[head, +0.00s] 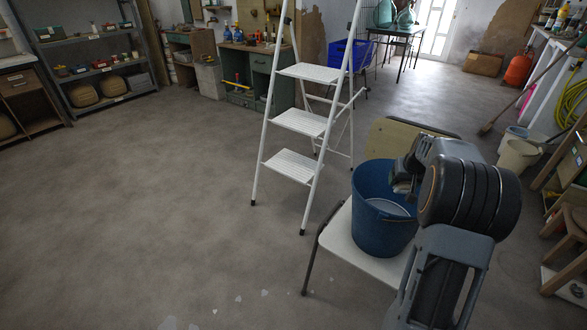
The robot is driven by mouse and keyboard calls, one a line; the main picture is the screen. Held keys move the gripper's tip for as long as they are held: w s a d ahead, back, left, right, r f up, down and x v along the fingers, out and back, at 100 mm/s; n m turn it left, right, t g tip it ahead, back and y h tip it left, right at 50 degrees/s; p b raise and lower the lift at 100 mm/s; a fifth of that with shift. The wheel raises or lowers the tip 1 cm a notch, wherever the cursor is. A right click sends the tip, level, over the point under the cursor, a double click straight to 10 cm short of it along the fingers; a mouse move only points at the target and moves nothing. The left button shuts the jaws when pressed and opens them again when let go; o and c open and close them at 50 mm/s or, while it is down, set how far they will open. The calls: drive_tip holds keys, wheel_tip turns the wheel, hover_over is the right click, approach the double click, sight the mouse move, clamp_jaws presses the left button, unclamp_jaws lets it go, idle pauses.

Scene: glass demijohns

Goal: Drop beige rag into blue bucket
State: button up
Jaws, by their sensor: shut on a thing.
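The blue bucket (378,235) stands upright on the pale seat of a chair. Its open top faces up, and a pale grey patch shows inside; I cannot tell what that is. My gripper (403,183) is at the right side of the bucket's mouth, overlapping the rim in the head view. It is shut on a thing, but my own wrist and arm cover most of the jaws. I cannot make out the beige rag anywhere in this view.
The chair (338,240) has a beige backrest behind the bucket. A white stepladder (301,121) stands close to its left. A cream bucket (519,156) and a wooden stool (570,210) are at the right. The floor at the left is clear.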

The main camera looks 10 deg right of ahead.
drive_tip(key=shift+f, duration=0.2)
drive_tip(key=o, duration=0.9)
drive_tip(key=p+v, duration=0.3)
drive_tip(key=v, duration=1.1)
drive_tip(key=shift+s+f, duration=0.1)
drive_tip(key=shift+f, duration=0.05)
drive_tip(key=s+a+r+n+p, duration=0.1)
drive_tip(key=s+a+r+p, duration=0.4)
drive_tip(key=s+a+p, duration=0.1)
drive_tip(key=s+a+r+n+p, duration=0.1)
drive_tip(key=s+a+r+p, duration=0.4)
drive_tip(key=a+p, duration=0.3)
drive_tip(key=s+a+r+n+y+p, duration=0.1)
drive_tip(key=s+a+r+p, duration=0.4)
drive_tip(key=s+a, duration=0.3)
drive_tip(key=a+p, duration=0.1)
drive_tip(key=a, duration=0.2)
drive_tip(key=shift+a+r+g+p, duration=0.25)
drive_tip(key=shift+r+g+p, duration=0.15)
